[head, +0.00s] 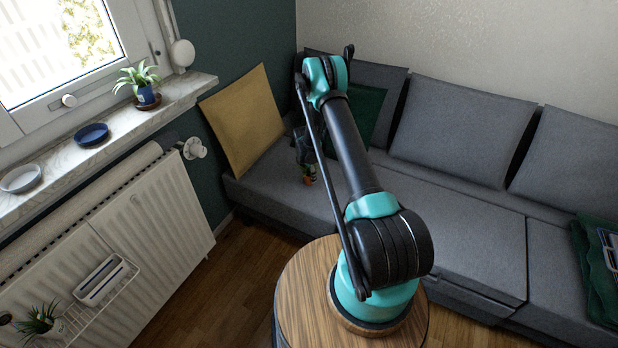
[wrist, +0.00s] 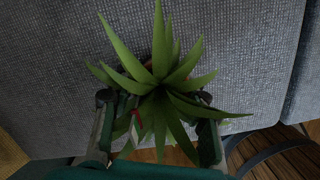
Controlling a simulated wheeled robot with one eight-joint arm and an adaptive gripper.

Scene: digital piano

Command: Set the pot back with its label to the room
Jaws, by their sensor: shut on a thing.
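My gripper (head: 306,152) is in front of the sofa in the head view, beyond my arm's elbow. It is shut on a potted plant; a small orange patch (head: 309,180), probably its pot, shows below the fingers. In the wrist view, the plant's long green leaves (wrist: 158,80) spread between and over the two fingers of my gripper (wrist: 155,98). The leaves hide most of the pot. A small red and white bit shows under the leaves, but I cannot tell whether it is a label.
The windowsill (head: 180,92) holds a plant in a blue pot (head: 146,95) on a brown saucer, a blue dish (head: 91,134) and a white dish (head: 20,178); both dishes look empty. A radiator (head: 150,225) with a small rack stands below. The grey sofa (head: 450,215) has cushions.

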